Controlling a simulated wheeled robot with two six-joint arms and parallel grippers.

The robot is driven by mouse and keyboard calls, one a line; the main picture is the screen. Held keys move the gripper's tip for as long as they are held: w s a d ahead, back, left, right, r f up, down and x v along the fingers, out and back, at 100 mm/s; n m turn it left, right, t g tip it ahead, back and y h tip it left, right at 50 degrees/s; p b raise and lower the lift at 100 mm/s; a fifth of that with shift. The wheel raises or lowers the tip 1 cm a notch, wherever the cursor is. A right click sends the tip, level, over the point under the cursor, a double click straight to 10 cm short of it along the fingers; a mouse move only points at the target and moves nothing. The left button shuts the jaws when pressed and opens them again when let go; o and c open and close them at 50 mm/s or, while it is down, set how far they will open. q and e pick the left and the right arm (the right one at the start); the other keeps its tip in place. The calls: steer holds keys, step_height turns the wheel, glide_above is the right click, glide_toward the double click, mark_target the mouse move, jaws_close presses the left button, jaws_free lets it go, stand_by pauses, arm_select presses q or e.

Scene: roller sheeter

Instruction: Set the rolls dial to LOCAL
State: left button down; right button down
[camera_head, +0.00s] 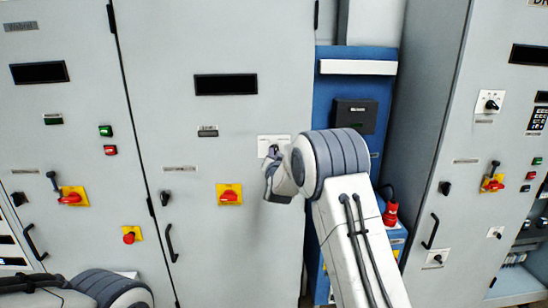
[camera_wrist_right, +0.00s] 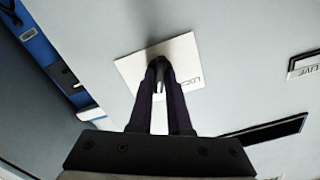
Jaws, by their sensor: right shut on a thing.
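The rolls dial's white plate (camera_head: 265,141) is on the grey cabinet door in the middle of the head view. My right gripper (camera_head: 272,154) reaches it and covers its lower part. In the right wrist view the plate (camera_wrist_right: 130,68) shows tilted, with partly hidden lettering beginning "LOC" to the right of the fingers. There my right gripper (camera_wrist_right: 160,68) is shut on the dial's knob, which is mostly hidden between the fingers. Which way the knob points cannot be told. My left gripper is not in view; only part of my left arm shows at lower left.
A black door handle (camera_head: 171,243) is lower left. A blue unit (camera_head: 325,95) with a red plug (camera_head: 391,213) stands behind my right arm. Another cabinet (camera_head: 455,130) stands at right.

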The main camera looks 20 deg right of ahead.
steer(key=shift+n+b, duration=2.35)
steer(key=shift+n, duration=3.15)
steer(key=c, duration=0.9)
jaws_free()
steer(key=shift+o, duration=0.2)
steer(key=b+v, duration=0.4)
steer(key=v, duration=0.6)
steer(key=shift+s, duration=0.25)
